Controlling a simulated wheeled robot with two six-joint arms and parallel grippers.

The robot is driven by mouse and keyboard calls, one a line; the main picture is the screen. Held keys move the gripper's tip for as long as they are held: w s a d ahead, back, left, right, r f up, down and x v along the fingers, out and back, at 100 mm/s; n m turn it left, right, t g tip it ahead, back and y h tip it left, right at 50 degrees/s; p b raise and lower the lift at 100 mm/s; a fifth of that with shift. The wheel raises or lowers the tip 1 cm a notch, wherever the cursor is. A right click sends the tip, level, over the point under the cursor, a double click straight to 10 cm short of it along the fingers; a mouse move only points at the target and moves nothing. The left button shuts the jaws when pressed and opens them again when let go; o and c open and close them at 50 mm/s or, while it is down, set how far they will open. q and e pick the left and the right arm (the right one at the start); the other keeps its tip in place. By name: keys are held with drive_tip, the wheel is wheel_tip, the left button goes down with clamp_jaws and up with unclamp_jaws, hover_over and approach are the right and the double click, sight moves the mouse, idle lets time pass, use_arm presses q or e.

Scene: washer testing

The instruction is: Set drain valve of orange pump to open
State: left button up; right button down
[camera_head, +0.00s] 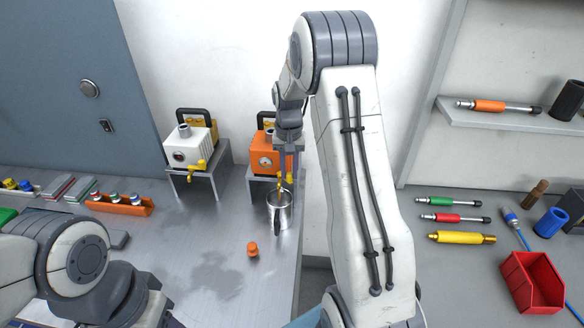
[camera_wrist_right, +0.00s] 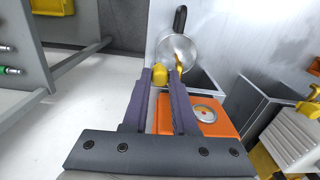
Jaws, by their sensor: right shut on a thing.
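The orange pump (camera_head: 264,153) stands on a small metal stand, partly hidden behind my right gripper. In the right wrist view the orange pump (camera_wrist_right: 212,122) and its round gauge show beside the fingers. Its yellow drain valve (camera_head: 285,183) points down over a metal mug. My right gripper (camera_head: 287,172) is at this valve. In the right wrist view the fingertips of my right gripper (camera_wrist_right: 161,80) are shut on the yellow drain valve (camera_wrist_right: 160,72). The exact handle angle is hard to tell. My left arm shows at lower left, but its gripper is out of frame.
The metal mug (camera_head: 279,211) stands below the valve near the bench's right edge; an orange stopper (camera_head: 252,249) lies in front. A white pump (camera_head: 190,147) with a yellow valve stands to the left. A red bin (camera_head: 532,283) and several tools lie on the right bench.

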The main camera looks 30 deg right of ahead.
drive_tip(key=shift+w+a+r+m+p, duration=0.15)
drive_tip(key=shift+a+m, duration=0.4)
drive_tip(key=shift+m, duration=1.05)
drive_tip(key=shift+w+a+f+m+p, duration=0.15)
drive_tip(key=shift+a+m, duration=0.4)
drive_tip(key=shift+m, duration=1.05)
drive_tip(key=shift+w+a+r+m+p, duration=0.15)
drive_tip(key=shift+a+m, duration=0.4)
drive_tip(key=shift+m, duration=1.05)
drive_tip(key=c, duration=0.7)
unclamp_jaws()
wheel_tip(320, 180, up, 10)
drive_tip(key=shift+r+b, duration=0.15)
drive_tip(key=shift+b, duration=0.95)
drive_tip(key=shift+a, duration=0.1)
